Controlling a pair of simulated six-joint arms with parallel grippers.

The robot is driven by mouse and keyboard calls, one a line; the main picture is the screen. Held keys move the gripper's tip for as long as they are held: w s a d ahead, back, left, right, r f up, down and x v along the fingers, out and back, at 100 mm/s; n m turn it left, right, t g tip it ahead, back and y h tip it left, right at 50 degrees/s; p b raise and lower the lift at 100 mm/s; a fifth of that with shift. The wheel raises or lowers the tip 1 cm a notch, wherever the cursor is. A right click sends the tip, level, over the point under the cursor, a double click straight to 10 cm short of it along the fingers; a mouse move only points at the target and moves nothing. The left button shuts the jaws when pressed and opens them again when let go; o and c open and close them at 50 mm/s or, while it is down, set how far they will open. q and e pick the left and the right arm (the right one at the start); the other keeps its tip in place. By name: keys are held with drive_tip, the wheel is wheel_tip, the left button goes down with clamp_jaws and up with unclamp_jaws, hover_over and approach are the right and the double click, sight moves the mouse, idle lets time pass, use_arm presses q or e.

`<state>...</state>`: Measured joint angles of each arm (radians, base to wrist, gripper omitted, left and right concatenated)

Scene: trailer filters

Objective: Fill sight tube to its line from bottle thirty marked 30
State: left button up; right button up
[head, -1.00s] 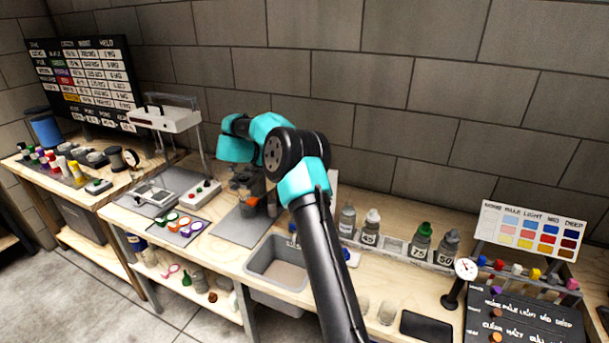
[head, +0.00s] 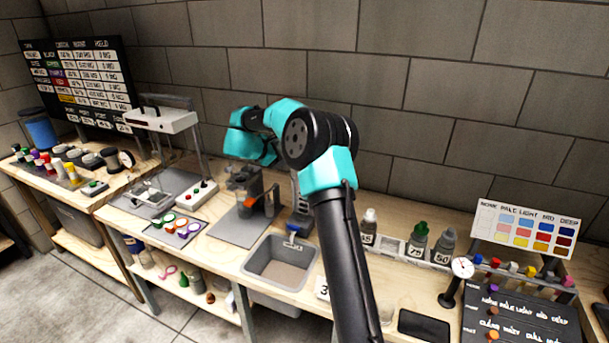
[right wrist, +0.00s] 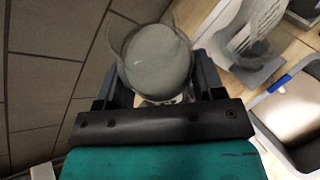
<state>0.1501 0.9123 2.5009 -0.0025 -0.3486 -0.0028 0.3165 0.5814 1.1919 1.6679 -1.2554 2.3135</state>
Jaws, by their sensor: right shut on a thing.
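My right gripper (head: 243,172) hangs over the dark stand with an orange part (head: 250,204), left of the sink. In the right wrist view my right gripper (right wrist: 161,88) is shut on a grey, clear-walled round vessel (right wrist: 158,62). No mark shows on it, so I cannot tell whether it is bottle thirty. No bottle marked 30 can be read elsewhere. A grey slotted upright (head: 300,207) stands behind the sink and also shows in the right wrist view (right wrist: 256,35). I cannot make out a sight tube or its line. My left gripper is out of view.
The sink (head: 280,263) lies in front of the grey upright. A rack (head: 392,243) holds bottles marked 65 (head: 369,228), 75 (head: 418,240) and 50 (head: 444,247). My right arm hides the rack's left part. The wall rises close behind the gripper.

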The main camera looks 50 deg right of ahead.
drive_tip(key=shift+s+r+m+t, duration=0.4)
drive_tip(key=shift+t, duration=0.1)
idle(0.7)
drive_tip(key=shift+r+m+t, duration=0.4)
drive_tip(key=shift+m, duration=0.1)
idle(0.8)
